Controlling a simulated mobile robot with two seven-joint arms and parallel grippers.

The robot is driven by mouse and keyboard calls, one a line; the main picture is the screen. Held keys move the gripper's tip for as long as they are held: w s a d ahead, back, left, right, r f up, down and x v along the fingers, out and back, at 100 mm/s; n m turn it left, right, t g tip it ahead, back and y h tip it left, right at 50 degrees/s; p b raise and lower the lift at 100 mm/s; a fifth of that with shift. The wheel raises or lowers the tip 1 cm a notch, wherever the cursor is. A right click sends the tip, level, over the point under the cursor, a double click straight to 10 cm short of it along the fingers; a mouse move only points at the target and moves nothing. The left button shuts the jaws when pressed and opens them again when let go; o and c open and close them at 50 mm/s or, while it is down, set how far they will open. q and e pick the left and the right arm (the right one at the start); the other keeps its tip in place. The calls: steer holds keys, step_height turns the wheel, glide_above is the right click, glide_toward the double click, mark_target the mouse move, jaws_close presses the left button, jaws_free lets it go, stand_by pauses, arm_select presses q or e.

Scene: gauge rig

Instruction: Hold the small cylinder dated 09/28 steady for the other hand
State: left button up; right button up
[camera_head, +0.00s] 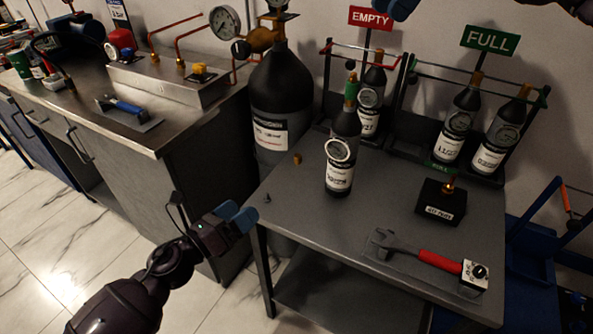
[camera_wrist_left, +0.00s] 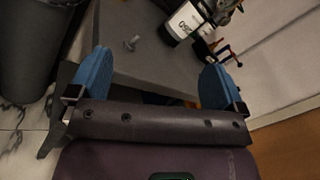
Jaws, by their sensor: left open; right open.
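A small dark cylinder (camera_head: 346,123) with a white label and a round gauge stands upright on the grey table, apart from the racks. Its date is too small to read. Its labelled side also shows in the left wrist view (camera_wrist_left: 180,20), ahead of the fingers. My left gripper (camera_head: 238,219) is open and empty at the table's left edge, left of and nearer than the cylinder; its blue fingers (camera_wrist_left: 157,82) are spread in the wrist view. My right gripper (camera_head: 403,8) shows only in part at the top edge, away from the cylinder. Other small cylinders (camera_head: 460,122) stand in the racks; their dates are unreadable.
EMPTY (camera_head: 370,18) and FULL (camera_head: 490,40) signs mark the racks. A black block (camera_head: 441,201), a red-handled wrench (camera_head: 410,250) and small brass fitting (camera_head: 297,159) are on the table. A large dark tank (camera_head: 283,95) stands behind its left edge.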

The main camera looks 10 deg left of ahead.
mark_target(330, 162)
arm_select(q)
steer(key=w+d+r+m+g+h, duration=0.1)
steer(key=w+d+m+g, duration=0.1)
steer(key=w+d+m, duration=0.1)
steer(key=w+d+r+m+g+h, duration=0.2)
steer(key=w+d+m, duration=0.1)
steer(key=d+m, duration=0.1)
steer(key=w+d+r+m+g+h, duration=0.1)
steer(key=w+d+r+m, duration=0.1)
steer(key=d+m, duration=0.1)
steer(key=shift+w+d+m+g+h, duration=0.2)
steer(key=shift+w+m+g+h, duration=0.2)
steer(key=shift+m, duration=0.1)
steer(key=x, duration=1.1)
steer(key=shift+w+d+r, duration=0.2)
steer(key=shift+c, duration=0.4)
steer(key=c, duration=1.4)
steer(key=o, duration=0.8)
steer(key=shift+c, duration=0.2)
steer(key=c, duration=0.4)
steer(key=shift+c, duration=0.2)
